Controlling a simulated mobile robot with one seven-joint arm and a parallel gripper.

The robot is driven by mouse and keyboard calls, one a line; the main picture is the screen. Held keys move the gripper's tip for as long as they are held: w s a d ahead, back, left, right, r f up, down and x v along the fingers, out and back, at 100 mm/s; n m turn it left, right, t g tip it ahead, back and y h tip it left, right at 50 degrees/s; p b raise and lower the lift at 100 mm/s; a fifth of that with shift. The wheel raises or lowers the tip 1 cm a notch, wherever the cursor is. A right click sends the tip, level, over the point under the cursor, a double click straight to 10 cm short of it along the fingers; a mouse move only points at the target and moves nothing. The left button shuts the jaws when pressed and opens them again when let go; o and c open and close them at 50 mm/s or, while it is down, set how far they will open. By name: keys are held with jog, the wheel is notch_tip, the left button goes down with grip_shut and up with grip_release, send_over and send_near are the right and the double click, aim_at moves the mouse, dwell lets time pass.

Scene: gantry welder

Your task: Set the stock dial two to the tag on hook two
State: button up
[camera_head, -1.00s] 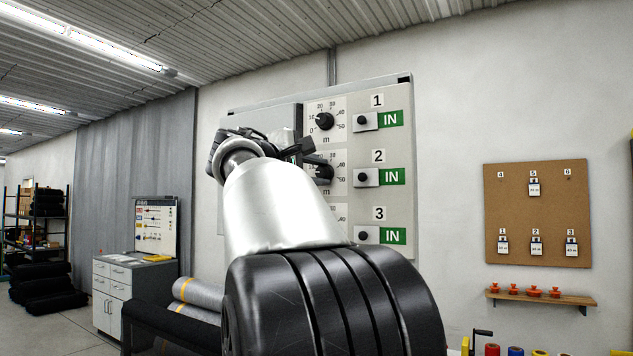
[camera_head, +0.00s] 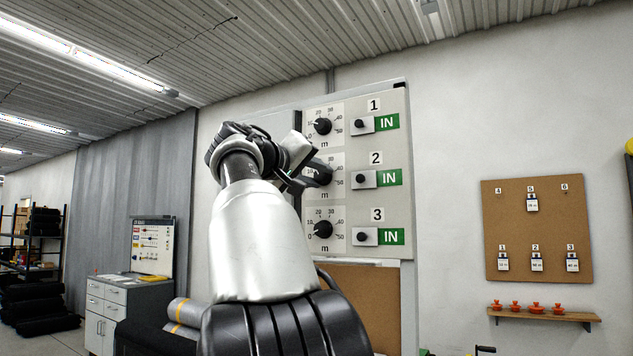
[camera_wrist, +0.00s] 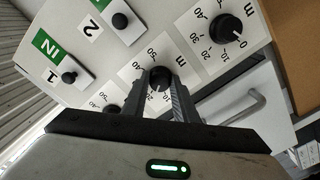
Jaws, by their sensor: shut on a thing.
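Stock dial two (camera_head: 321,172) is a black knob in the middle row of the light panel. My gripper (camera_head: 308,178) reaches it from the left and partly covers it and its scale. In the wrist view my two fingers (camera_wrist: 163,92) are shut on the dial's knob (camera_wrist: 160,78), one on each side; its pointer cannot be read clearly. The scale around it is in m. The tag on hook two (camera_head: 537,264) hangs in the lower row of the cork board; its value is too small to read.
Dial one (camera_head: 322,126) is above and dial three (camera_head: 323,229) below. Small black knobs beside green IN labels (camera_head: 389,178) sit to their right. The cork board (camera_head: 515,225) hangs further right, over a shelf (camera_head: 545,314) with orange items.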

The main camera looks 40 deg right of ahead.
jog(key=m+b, duration=0.1)
jog(key=m, duration=0.4)
jog(key=shift+m, duration=0.3)
jog(key=m+b, duration=0.1)
jog(key=m, duration=0.3)
jog(key=shift+m, duration=0.4)
jog(key=o, duration=1.1)
jog(key=shift+c, duration=0.2)
jog(key=b+v, duration=0.5)
jog(key=v, duration=1.2)
jog(key=shift+a, duration=0.2)
